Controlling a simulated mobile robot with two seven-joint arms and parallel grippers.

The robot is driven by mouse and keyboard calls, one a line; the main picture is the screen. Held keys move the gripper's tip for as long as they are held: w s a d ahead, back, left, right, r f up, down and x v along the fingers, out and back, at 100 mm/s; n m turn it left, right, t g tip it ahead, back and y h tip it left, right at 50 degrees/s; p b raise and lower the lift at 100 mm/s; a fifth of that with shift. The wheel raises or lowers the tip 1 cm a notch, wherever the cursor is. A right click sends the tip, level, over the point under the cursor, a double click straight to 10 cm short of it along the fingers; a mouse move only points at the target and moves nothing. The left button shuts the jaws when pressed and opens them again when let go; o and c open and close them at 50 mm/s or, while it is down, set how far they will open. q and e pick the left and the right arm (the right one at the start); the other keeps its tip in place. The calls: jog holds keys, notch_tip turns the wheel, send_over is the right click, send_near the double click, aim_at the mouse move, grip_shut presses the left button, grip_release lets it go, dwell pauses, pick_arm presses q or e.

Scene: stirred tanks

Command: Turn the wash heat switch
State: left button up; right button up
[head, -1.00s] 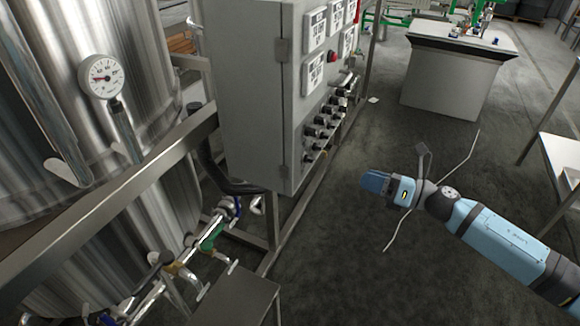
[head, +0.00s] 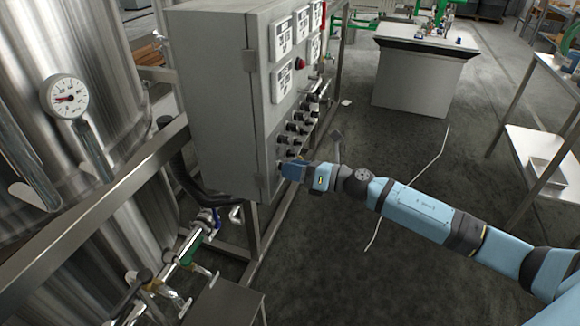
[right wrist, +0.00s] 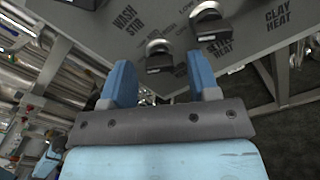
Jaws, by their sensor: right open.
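The grey control cabinet (head: 225,90) carries rows of dark switches (head: 298,128) on its lower front. In the right wrist view, one black-handled switch (right wrist: 160,62) lies beyond the gap between my fingers, and a second switch (right wrist: 210,28) is farther right. Labels reading "WASH STIR", "CLAY HEAT" and a partly hidden one ending in "HEAT" show on the panel. I cannot read a wash heat label. My right gripper (head: 283,171) is at the cabinet's lower front; it is open and empty in the right wrist view (right wrist: 162,82).
Steel tanks with a dial gauge (head: 66,97) stand left of the cabinet. Pipes with valves (head: 185,250) run below. A white-topped bench (head: 425,40) stands at the back and a steel table (head: 545,150) at the right.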

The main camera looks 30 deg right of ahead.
jog(key=shift+w+a, duration=0.4)
jog(key=c, duration=0.9)
